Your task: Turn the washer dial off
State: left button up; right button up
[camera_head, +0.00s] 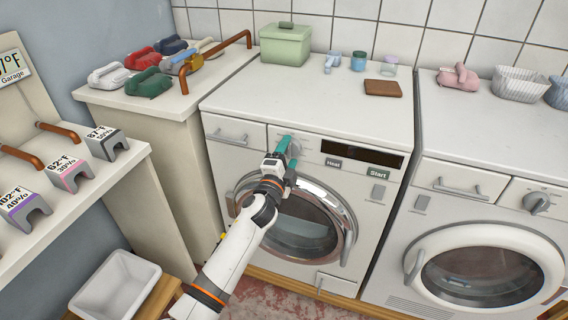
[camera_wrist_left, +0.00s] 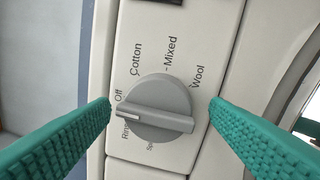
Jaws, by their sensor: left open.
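The washer dial (camera_wrist_left: 155,108) is a round grey knob with a raised bar across it. In the left wrist view, the white mark at the bar's left end lies between the "Off" and "Rins..." labels. Cotton, Mixed and Wool are printed around its upper side. My left gripper (camera_head: 289,153) is at the control panel of the left washer (camera_head: 225,155), and largely hides the dial in the head view. Its teal fingers (camera_wrist_left: 160,112) are open, one on each side of the dial, with gaps showing between them and the knob. My right gripper is not in view.
Heat (camera_head: 333,163) and Start (camera_head: 377,173) buttons sit right of the dial, below a dark display (camera_head: 362,153). The round door (camera_head: 310,225) is below. A second machine (camera_head: 480,240) with its own knob (camera_head: 537,202) stands at right. A counter with several irons is at left.

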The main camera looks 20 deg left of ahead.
pick_arm(q)
jog(key=s+f, duration=0.1)
jog(key=s, duration=1)
jog(key=shift+s+a+f, duration=0.15)
jog(key=shift+s+a, duration=0.05)
jog(key=shift+s, duration=0.15)
jog(key=shift+f, duration=0.1)
